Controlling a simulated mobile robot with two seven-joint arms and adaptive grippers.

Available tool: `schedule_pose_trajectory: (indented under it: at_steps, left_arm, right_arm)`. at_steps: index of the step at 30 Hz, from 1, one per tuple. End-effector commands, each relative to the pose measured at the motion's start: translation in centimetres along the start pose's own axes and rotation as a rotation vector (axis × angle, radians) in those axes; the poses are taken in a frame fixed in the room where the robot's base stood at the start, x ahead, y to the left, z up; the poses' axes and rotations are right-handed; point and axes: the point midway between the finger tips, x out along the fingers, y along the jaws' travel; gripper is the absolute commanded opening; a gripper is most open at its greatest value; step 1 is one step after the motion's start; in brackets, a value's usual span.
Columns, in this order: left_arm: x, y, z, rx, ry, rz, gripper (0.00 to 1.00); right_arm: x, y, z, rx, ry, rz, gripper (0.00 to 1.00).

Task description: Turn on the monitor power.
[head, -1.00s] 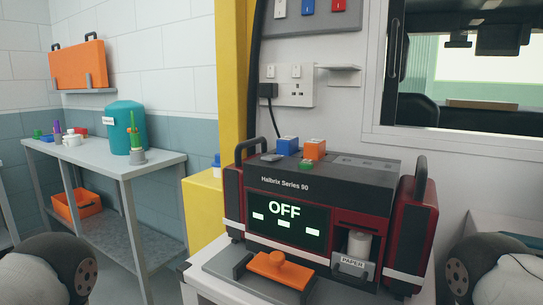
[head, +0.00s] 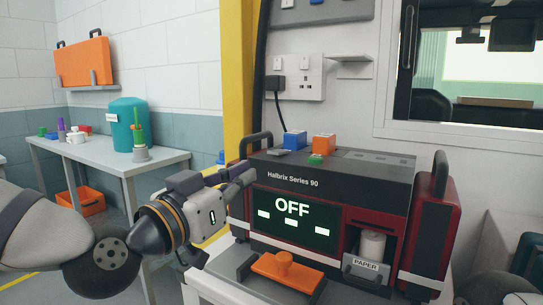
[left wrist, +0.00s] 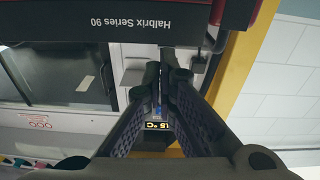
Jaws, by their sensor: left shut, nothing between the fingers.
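The monitor (head: 340,168), a dark red and black box marked "Halbrix Series 90", stands on a white-grey surface. Its screen (head: 292,222) reads "OFF". On its top are a blue block (head: 294,140), an orange block (head: 324,143), a small green piece (head: 316,160) and a flat grey piece (head: 280,153). My left gripper (head: 248,178) is shut and empty, its tips at the monitor's upper left front corner; contact cannot be told. In the left wrist view the shut fingers (left wrist: 163,75) point toward the inverted monitor (left wrist: 120,30). My right gripper is out of view.
A wall socket (head: 311,88) with a black plug (head: 275,83) is behind the monitor. An orange handled piece (head: 286,271) lies in front of it. A side table (head: 120,165) with a teal container (head: 126,126) stands at left. A window is at the upper right.

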Motion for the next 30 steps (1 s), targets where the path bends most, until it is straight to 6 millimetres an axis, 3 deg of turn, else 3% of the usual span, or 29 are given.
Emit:
schedule_pose_trajectory:
  at_steps: [3, 6, 17, 20, 30]
  left_arm:
    - [0.1, -0.1, -4.3, 0.039, 0.102, -0.001, 0.0]
    - [0.1, -0.1, -5.8, 0.055, 0.137, -0.002, 0.0]
    - [0.4, -0.1, -6.0, 0.057, 0.141, -0.002, 0.0]
    - [1.7, -0.1, -6.0, 0.057, 0.139, -0.003, 0.0]
    - [9.0, -0.1, -6.8, 0.055, 0.136, -0.003, 0.0]
  right_arm:
    - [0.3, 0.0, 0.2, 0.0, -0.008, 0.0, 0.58]
    - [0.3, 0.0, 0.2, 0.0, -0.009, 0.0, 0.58]
    - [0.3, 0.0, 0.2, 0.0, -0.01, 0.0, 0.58]
    - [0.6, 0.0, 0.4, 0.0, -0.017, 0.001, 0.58]
    - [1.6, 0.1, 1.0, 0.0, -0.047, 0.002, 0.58]
